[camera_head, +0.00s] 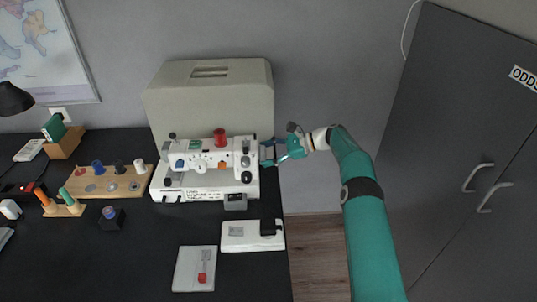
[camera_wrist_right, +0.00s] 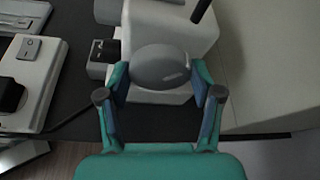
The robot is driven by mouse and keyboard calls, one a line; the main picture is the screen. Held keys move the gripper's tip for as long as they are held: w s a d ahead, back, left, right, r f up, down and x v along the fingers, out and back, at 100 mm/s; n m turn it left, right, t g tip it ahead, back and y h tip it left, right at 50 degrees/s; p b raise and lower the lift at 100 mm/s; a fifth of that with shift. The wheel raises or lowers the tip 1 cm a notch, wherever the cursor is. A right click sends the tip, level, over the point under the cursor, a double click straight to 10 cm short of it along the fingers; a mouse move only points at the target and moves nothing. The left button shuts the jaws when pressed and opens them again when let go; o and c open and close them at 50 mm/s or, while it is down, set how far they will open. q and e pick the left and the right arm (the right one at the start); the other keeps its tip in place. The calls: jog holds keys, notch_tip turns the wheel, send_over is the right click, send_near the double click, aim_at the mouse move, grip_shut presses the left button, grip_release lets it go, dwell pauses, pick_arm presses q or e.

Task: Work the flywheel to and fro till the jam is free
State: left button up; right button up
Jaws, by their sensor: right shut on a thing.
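A white sewing machine (camera_head: 207,160) stands upright on the dark desk, in front of its grey-beige case. Its grey, rounded flywheel (camera_wrist_right: 160,67) shows large in the right wrist view, at the machine's right end. My right gripper (camera_head: 264,153) reaches in from the right, with one finger on each side of the flywheel. In the right wrist view the gripper (camera_wrist_right: 163,80) is shut on the wheel's rim. In the head view the fingers largely hide the wheel. The jam itself cannot be made out. My left gripper is not in view.
A white foot pedal (camera_head: 235,240) and a pale tray (camera_head: 183,270) lie in front. A wooden spool rack (camera_head: 147,180) is to the left. A grey cabinet (camera_head: 455,140) stands at the right, past a floor gap.

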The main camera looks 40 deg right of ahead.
jog(key=shift+s+f, duration=0.1)
jog(key=shift+f, duration=0.25)
dwell(0.3)
jog(key=o, duration=1.1)
jog(key=shift+o, duration=0.2)
jog(key=shift+r, duration=0.3)
